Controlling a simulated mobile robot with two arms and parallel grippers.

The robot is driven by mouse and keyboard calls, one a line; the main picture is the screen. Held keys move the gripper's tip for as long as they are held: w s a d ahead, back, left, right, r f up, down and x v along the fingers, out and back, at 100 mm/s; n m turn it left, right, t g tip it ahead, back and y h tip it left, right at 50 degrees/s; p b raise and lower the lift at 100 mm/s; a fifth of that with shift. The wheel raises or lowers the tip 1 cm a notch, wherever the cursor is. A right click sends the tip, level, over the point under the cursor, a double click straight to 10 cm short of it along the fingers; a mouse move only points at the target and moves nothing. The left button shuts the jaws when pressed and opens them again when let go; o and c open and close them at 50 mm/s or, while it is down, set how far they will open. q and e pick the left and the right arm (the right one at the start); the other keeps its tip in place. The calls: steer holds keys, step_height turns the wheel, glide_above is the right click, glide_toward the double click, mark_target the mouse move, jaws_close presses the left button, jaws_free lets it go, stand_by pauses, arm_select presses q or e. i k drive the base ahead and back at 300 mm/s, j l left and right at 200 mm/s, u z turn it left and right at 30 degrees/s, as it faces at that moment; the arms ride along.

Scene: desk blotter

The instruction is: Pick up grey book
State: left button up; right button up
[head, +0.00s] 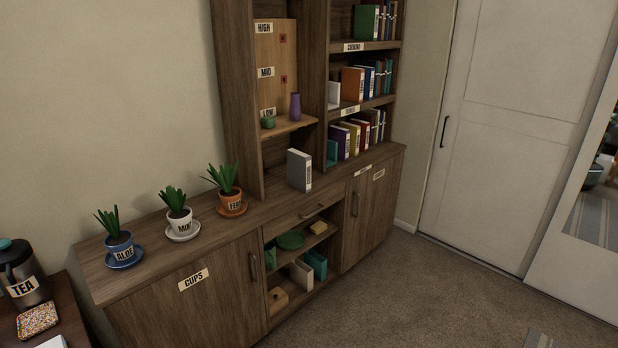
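A grey book (299,170) stands upright on the wooden cabinet's countertop, in front of the open shelf bay. Its pale labelled spine faces forward and to the right. Nothing touches it from the front. Neither of my grippers shows in the head view.
The wooden cabinet (222,244) runs along the wall. Potted plants on saucers stand left of the book; the nearest is an orange pot (230,201). Bookshelves (366,106) rise at the right. Carpet (400,290) in front is mostly clear. A side table with a tea canister (20,275) stands lower left.

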mark_target(299, 164)
steer(key=i+l+u, duration=0.1)
steer(key=i+l, duration=0.2)
steer(key=i+l+u, duration=0.1)
steer(key=i+l, duration=0.15)
steer(key=l, duration=0.2)
steer(key=i+l+u, duration=0.1)
steer(key=i+l, duration=0.2)
steer(key=l, duration=0.15)
